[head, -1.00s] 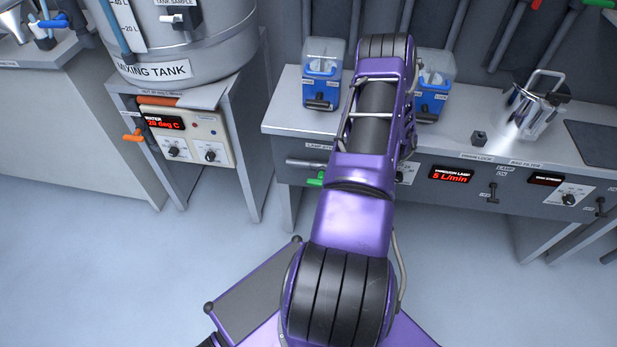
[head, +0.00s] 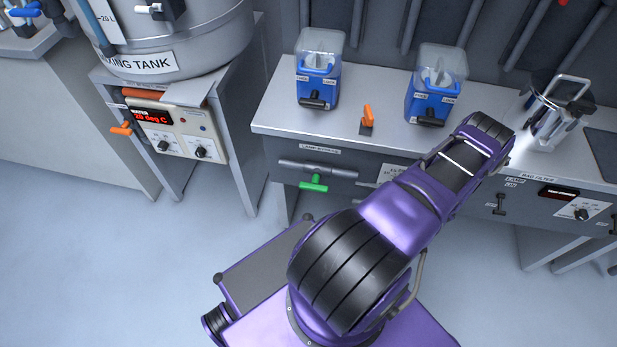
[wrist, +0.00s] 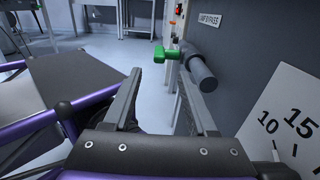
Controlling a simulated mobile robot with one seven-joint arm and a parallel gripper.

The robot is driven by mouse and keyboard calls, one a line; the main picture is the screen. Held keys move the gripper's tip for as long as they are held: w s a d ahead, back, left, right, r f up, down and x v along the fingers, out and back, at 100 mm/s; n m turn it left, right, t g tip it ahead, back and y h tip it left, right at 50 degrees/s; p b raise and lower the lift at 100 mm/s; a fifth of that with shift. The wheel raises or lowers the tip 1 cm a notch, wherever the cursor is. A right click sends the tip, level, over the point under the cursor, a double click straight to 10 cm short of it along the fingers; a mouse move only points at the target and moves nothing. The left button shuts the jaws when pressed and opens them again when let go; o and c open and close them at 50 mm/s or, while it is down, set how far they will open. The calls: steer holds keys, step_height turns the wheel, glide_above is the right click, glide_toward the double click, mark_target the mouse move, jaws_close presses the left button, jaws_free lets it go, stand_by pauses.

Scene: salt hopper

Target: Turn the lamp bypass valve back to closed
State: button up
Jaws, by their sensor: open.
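The lamp bypass valve has a green handle (head: 313,187) on a grey horizontal pipe (head: 318,170) on the bench front. A "LAMP BYPASS" label (head: 320,150) is above it. In the head view the handle's bar looks roughly in line with the pipe. The wrist view shows the green handle (wrist: 167,53) ahead and the pipe's end (wrist: 203,76) near the right finger. My gripper (wrist: 161,75) is open and empty, its fingers pointing toward the valve from a distance. In the head view my purple arm reaches right and hides the gripper.
Two blue-based clear containers (head: 319,75) (head: 436,90) and an orange lever (head: 367,120) stand on the bench (head: 285,115). A steel vessel (head: 558,110) is at right. A dial plate (wrist: 288,120) is close on the wrist view's right. The floor before the valve is clear.

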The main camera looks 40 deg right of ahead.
mark_target(303, 184)
steer(key=x, duration=1.7)
steer(key=shift+w+a+p, duration=0.1)
steer(key=shift+a+p, duration=0.1)
steer(key=shift+p, duration=0.15)
jaws_close()
